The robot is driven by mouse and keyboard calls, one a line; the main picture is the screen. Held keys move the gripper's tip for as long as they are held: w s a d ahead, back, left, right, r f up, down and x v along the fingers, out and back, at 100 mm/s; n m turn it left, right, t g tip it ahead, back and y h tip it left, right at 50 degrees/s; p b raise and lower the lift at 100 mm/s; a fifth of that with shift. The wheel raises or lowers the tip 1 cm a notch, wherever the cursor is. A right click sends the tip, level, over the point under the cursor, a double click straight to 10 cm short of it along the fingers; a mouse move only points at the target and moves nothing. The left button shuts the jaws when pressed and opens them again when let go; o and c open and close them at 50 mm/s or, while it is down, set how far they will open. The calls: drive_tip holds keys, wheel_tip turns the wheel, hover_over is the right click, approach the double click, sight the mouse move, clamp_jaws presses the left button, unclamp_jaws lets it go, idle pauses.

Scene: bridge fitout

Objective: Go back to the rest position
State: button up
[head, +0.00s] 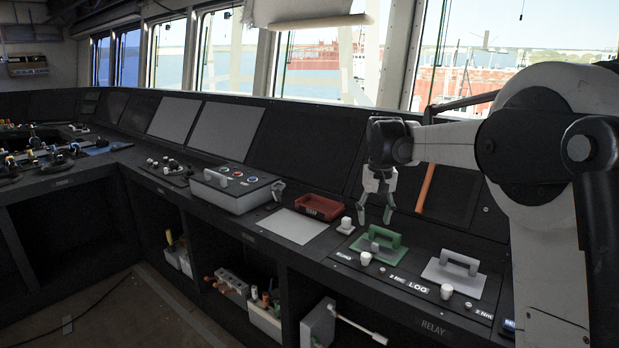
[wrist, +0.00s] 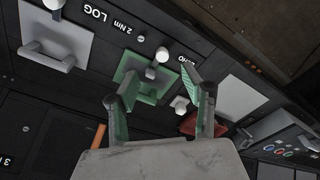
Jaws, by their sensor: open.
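My gripper (head: 375,213) is open and empty above the console, with its fingers pointing down. In the wrist view its two fingers (wrist: 156,92) are spread apart. A green plate with a green handle (head: 390,240) lies on the console just below and to the right of the fingers. It also shows beyond the fingers in the wrist view (wrist: 150,91). The gripper appears to be apart from the handle. My arm reaches in from the right of the head view.
A grey handled plate (head: 453,281), white knobs (head: 447,291), a red tray (head: 319,207), a pale flat plate (head: 291,226) and a grey button box (head: 235,195) are on the console. An orange bar (head: 425,187) leans behind. Shelves below hold a white bin (head: 265,320).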

drive_tip(key=s+r+t, duration=0.2)
drive_tip(key=s+r, duration=0.1)
drive_tip(key=s, duration=0.7)
drive_tip(key=s+r+t, duration=0.1)
drive_tip(key=s+r, duration=0.2)
drive_tip(key=s, duration=0.7)
drive_tip(key=s+f+t, duration=0.1)
drive_tip(key=s+f, duration=0.3)
drive_tip(key=s, duration=0.6)
drive_tip(key=s+f+t, duration=0.2)
drive_tip(key=s+f, duration=0.1)
drive_tip(key=s, duration=0.6)
drive_tip(key=shift+s+f, duration=0.4)
